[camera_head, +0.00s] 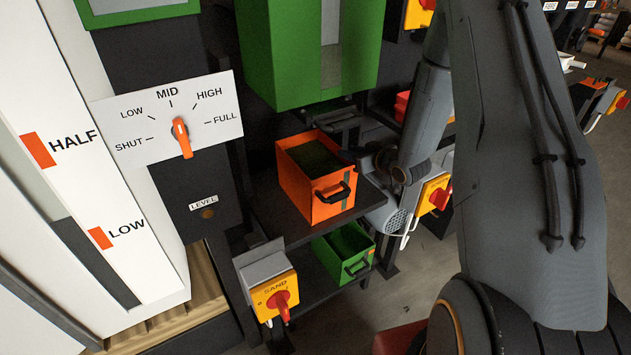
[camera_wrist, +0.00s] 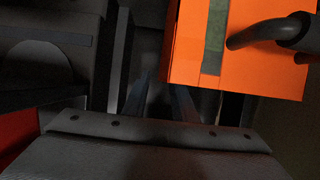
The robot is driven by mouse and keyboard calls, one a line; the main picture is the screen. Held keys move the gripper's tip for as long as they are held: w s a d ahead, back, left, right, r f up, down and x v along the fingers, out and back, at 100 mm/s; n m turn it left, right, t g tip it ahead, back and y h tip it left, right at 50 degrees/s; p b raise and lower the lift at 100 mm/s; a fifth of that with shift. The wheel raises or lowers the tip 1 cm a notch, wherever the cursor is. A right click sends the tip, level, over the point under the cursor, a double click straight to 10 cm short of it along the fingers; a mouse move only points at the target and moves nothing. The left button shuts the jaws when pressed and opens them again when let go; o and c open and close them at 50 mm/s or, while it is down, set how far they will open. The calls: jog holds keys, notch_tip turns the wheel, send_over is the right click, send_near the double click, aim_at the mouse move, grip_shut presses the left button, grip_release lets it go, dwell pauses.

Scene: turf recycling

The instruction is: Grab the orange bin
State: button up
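The orange bin (camera_head: 297,189) stands on a dark upper shelf in the head view, holding dark green turf. Its black handle (camera_head: 335,192) is on the front face, beside a green stripe. In the wrist view the orange bin (camera_wrist: 262,72) fills the upper right, with its handle (camera_wrist: 270,32) at the right edge. My gripper (camera_wrist: 163,100) shows dimly at the lower middle of the wrist view, left of and apart from the handle. Its fingers are too dark to tell open from shut. In the head view my wrist is right of the bin, and the fingers cannot be made out.
A green bin (camera_head: 343,254) with turf sits on the lower shelf. A large green hopper (camera_head: 310,50) hangs above the orange bin. A yellow SAND switch box (camera_head: 274,296) stands at front left, another switch box (camera_head: 434,196) at right. A dial panel (camera_head: 170,116) is at left.

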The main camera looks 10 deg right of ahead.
jog(key=x, duration=0.2)
jog(key=p+x, duration=0.1)
jog(key=x, duration=0.1)
jog(key=shift+w+a+f, duration=0.2)
jog(key=shift+a+f, duration=0.15)
jog(key=shift+f, duration=0.1)
grip_shut()
jog(key=shift+r, duration=0.15)
dwell(0.9)
